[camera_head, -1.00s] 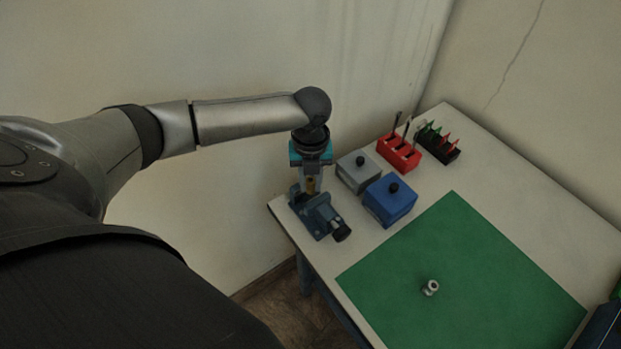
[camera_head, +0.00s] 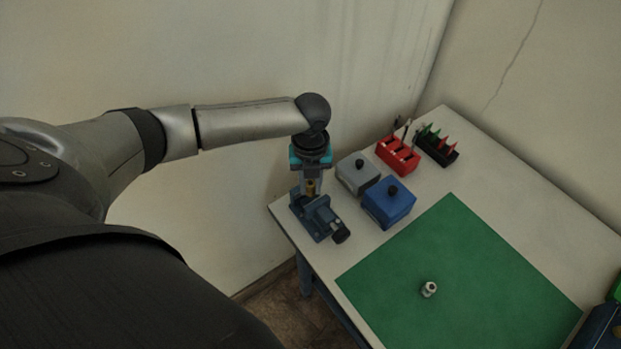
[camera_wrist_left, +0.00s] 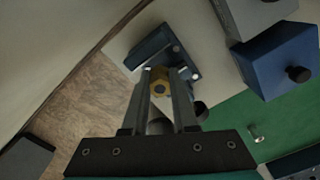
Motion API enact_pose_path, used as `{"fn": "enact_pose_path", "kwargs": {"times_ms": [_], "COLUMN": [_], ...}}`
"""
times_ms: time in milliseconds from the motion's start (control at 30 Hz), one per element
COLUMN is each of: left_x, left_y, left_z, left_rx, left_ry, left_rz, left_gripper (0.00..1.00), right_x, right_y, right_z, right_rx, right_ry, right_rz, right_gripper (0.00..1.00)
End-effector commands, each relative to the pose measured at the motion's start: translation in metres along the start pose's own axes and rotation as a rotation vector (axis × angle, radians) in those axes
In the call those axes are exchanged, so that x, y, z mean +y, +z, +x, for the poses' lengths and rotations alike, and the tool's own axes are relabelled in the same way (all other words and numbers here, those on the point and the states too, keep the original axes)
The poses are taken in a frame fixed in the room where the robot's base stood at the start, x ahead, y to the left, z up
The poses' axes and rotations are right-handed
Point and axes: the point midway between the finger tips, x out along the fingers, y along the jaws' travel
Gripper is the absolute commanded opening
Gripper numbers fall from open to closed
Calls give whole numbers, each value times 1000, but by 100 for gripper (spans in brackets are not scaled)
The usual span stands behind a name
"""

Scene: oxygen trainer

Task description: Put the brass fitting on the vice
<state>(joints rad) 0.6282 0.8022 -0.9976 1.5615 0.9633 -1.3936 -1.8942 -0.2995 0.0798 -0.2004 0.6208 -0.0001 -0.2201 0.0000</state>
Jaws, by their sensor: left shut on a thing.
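The brass fitting (camera_head: 311,187) is upright between the fingers of my left gripper (camera_head: 311,184), which is shut on it. In the left wrist view the brass fitting (camera_wrist_left: 160,87) shows as a yellow hexagonal piece between the fingertips (camera_wrist_left: 162,90). The blue vice (camera_head: 319,217) stands at the table's near left corner, directly below the fitting. In the left wrist view the vice (camera_wrist_left: 150,47) lies just beyond the fingertips. I cannot tell whether the fitting touches the vice jaws. My right gripper is not in view.
A grey box (camera_head: 356,176) and a blue box (camera_head: 389,205) with black knobs stand right of the vice. A red rack (camera_head: 397,158) and a black rack (camera_head: 440,148) are behind. A small metal fitting (camera_head: 429,289) sits on the green mat (camera_head: 470,260). The wall is close behind my left arm.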

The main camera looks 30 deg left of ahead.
Motion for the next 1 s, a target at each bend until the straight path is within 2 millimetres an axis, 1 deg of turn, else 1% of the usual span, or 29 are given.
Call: {"fn": "enact_pose_path", "kwargs": {"times_ms": [433,733,1000], "left_x": [0,0,0], "left_y": [0,0,0], "left_z": [0,0,0], "left_rx": [0,0,0], "left_ry": [0,1,0], "left_rz": [0,-1,0], "left_gripper": [0,0,0], "right_x": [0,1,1], "right_y": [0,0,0], "right_z": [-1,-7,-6], "right_rx": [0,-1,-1], "right_ry": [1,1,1], "right_rz": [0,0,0], "right_gripper": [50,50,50]}}
